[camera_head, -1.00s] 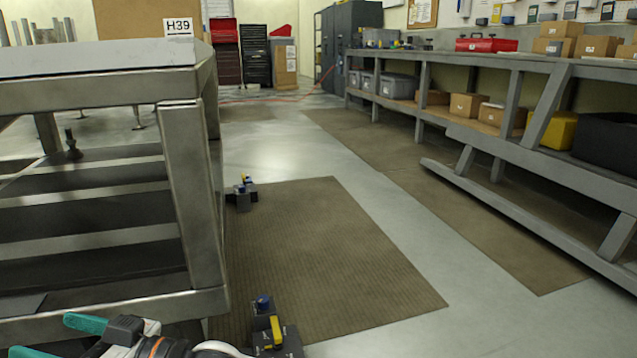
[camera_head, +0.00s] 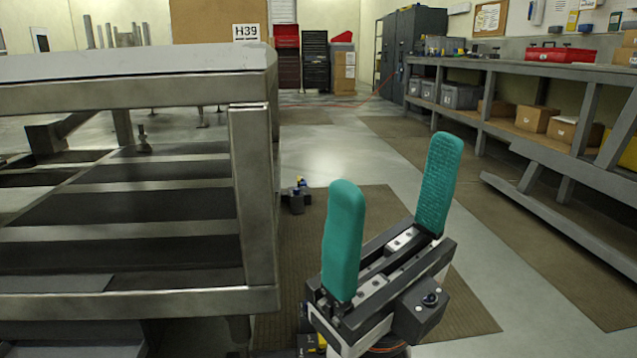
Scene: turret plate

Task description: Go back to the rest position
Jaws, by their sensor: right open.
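My right gripper (camera_head: 393,216) stands upright in the lower middle of the head view. Its two teal fingers are wide apart, with nothing between them. It is in front of the brown floor mat and to the right of the metal table frame. My left gripper is not in view.
A metal table frame (camera_head: 258,195) fills the left side, close to my right gripper. A long shelf bench (camera_head: 500,68) with boxes runs along the right wall. A brown mat (camera_head: 465,310) lies on the floor. A clear aisle leads back to dark cabinets (camera_head: 411,50).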

